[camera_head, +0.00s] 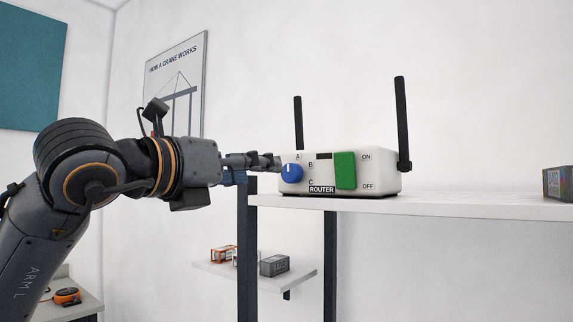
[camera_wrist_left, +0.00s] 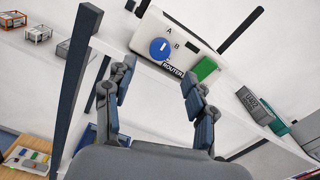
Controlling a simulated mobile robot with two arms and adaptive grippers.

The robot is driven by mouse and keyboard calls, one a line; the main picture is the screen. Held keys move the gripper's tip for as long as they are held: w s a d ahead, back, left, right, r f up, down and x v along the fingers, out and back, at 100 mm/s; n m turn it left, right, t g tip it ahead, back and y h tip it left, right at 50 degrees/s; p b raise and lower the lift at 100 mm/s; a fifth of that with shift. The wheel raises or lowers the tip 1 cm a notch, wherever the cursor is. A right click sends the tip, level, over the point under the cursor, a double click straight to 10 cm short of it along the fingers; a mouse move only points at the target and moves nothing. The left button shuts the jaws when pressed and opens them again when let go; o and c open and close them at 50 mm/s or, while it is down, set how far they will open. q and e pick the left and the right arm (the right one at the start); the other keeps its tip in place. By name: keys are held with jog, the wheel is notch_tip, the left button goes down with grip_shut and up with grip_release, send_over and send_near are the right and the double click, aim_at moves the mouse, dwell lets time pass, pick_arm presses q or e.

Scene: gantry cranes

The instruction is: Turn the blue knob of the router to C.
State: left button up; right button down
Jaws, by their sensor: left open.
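The white router (camera_head: 378,180) stands on a shelf, with a blue knob (camera_head: 292,173) at the left of its front. The letters A, B and C run down the knob's right side. The knob's white mark points up, nearest to A. The knob (camera_wrist_left: 160,49) also shows in the left wrist view, ahead of the fingertips. My left gripper (camera_head: 270,162) reaches in from the left, close to the knob in the head view. In the wrist view its fingers (camera_wrist_left: 158,75) are spread with nothing between them. I cannot tell whether a finger touches the knob. My right gripper is not in view.
A green switch (camera_head: 345,170) marked ON and OFF sits right of the knob. Two black antennas rise from the router. The white shelf (camera_head: 450,206) has dark posts below. A grey box (camera_head: 558,183) lies at its right. A lower shelf (camera_head: 296,285) holds small boxes.

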aim_at(288, 173)
pick_arm(q)
jog(key=p+x, duration=0.3)
jog(key=x, duration=0.5)
jog(key=shift+r, duration=0.1)
jog(key=shift+w+d, duration=0.35)
jog(key=shift+w, duration=0.05)
jog(key=c, duration=1.1)
jog(key=shift+c, duration=0.2)
